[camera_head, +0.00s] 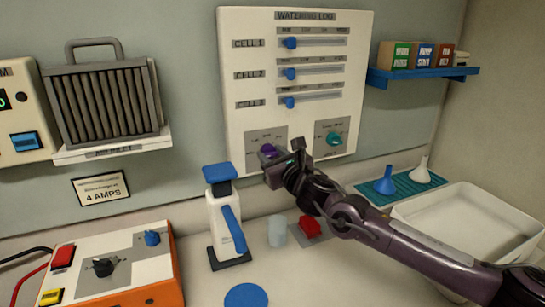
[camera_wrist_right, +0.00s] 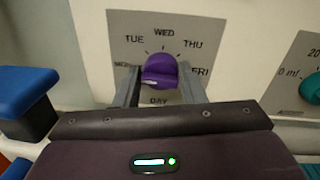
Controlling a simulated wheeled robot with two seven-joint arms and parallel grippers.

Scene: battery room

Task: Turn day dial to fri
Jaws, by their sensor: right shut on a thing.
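The purple day dial (camera_head: 268,151) sits low on the white watering log panel (camera_head: 362,50). In the right wrist view, the dial (camera_wrist_right: 160,70) is ringed by TUE, WED, THU and FRI, with a partly hidden label at its left and DAY below. My right gripper (camera_head: 275,167) reaches it from the lower right. Its fingers (camera_wrist_right: 160,88) stand on either side of the knob, shut on it. A paler ridge shows at the knob's lower left; I cannot tell for sure which day it marks. My left gripper is not in view.
A teal dial (camera_head: 334,139) is right of the purple one, below several blue sliders. A blue-topped white dispenser (camera_head: 222,215), a clear cup (camera_head: 277,231) and a red item (camera_head: 310,226) stand below. A white tray (camera_head: 470,225) is at right.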

